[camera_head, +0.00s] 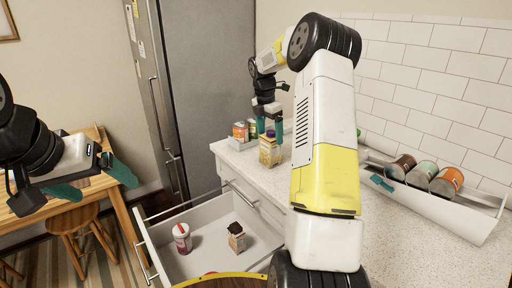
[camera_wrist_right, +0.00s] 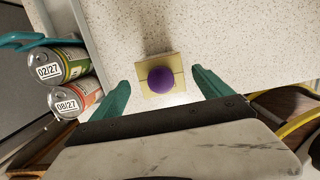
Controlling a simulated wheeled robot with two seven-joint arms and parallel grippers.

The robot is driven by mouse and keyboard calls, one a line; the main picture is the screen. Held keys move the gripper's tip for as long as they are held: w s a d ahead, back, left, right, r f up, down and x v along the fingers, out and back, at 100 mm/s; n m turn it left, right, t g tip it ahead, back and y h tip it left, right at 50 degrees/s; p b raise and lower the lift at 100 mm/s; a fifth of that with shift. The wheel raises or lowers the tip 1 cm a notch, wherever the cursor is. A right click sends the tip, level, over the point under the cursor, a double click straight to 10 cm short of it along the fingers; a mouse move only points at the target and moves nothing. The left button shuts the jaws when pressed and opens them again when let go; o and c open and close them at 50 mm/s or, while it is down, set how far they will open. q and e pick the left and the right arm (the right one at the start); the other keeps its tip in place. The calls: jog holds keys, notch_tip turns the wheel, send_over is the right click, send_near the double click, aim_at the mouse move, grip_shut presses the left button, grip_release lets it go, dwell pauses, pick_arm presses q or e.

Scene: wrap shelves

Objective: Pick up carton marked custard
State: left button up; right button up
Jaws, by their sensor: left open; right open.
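A yellowish carton (camera_head: 269,153) with a purple cap stands upright on the counter. From above, the right wrist view shows its square top (camera_wrist_right: 150,92) and round purple cap (camera_wrist_right: 161,79). Its marking is too small to read. My right gripper (camera_head: 270,129) is open above it, pointing down, with one teal finger on each side of the cap. A smaller carton (camera_head: 237,238) with a dark top stands in the open drawer, its marking also unreadable. My left gripper (camera_head: 98,184) is open and empty at the far left, away from the counter.
Cans (camera_head: 240,132) sit in a white tray left of the carton; two tops read 02/27 (camera_wrist_right: 48,71) and 08/27 (camera_wrist_right: 67,106). A white rack (camera_head: 450,209) of cans lies at right. The open drawer (camera_head: 200,214) also holds a red-and-white can (camera_head: 182,238).

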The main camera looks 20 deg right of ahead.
aim_at(272, 145)
jog(key=f, duration=0.3)
jog(key=d+f, duration=0.1)
jog(key=f, duration=0.2)
jog(key=shift+w+d, duration=0.1)
jog(key=c, duration=1.9)
grip_shut()
jog(key=shift+r, duration=0.1)
